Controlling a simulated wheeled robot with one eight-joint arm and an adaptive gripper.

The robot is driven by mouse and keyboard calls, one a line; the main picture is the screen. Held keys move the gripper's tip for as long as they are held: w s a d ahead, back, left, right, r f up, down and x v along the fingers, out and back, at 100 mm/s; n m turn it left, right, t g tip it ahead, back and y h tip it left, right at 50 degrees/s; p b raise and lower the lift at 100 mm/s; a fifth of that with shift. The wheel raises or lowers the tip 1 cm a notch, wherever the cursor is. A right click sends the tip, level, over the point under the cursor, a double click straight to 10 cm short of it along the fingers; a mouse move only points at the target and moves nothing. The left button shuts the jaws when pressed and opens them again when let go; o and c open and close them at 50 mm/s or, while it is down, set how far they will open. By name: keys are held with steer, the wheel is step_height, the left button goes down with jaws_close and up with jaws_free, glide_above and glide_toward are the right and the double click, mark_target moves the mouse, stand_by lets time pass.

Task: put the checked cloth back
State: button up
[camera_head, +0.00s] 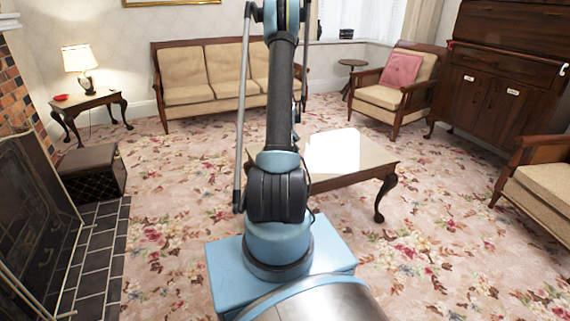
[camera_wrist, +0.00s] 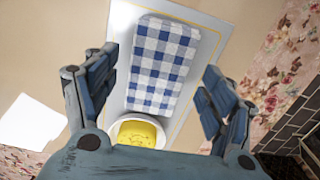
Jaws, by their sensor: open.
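The blue-and-white checked cloth (camera_wrist: 164,60) lies as a neat rectangle on a pale grey tray (camera_wrist: 209,45) with a thin yellow line near its edge. A round white dish (camera_wrist: 113,127) holding something yellow (camera_wrist: 138,134) sits by the cloth's lower end. My gripper (camera_wrist: 161,60) is open and empty, with one finger to each side of the cloth in the wrist view. I cannot tell its height above the cloth. The tray, cloth and dish do not show in the head view, where my arm blocks part of the low table (camera_head: 378,166).
A bright white patch (camera_head: 333,151) shows on the low table. A sofa (camera_head: 187,95) stands behind, with armchairs at the right. A side table with a lamp (camera_head: 78,60), a dark box (camera_head: 92,172) and the fireplace are at the left. Open carpet surrounds the table.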

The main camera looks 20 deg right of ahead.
step_height(320, 180, up, 9)
steer(key=s+a+r+t, duration=0.1)
steer(key=s+a+r, duration=1.5)
steer(key=s+r, duration=0.15)
steer(key=s+a+f, duration=0.2)
steer(key=s+a, duration=0.2)
steer(key=s, duration=0.7)
steer(key=s+a+f+t, duration=0.1)
steer(key=s+a+f, duration=0.2)
steer(key=s, duration=0.8)
steer(key=shift+a, duration=0.65)
steer(key=shift+s+f, duration=0.1)
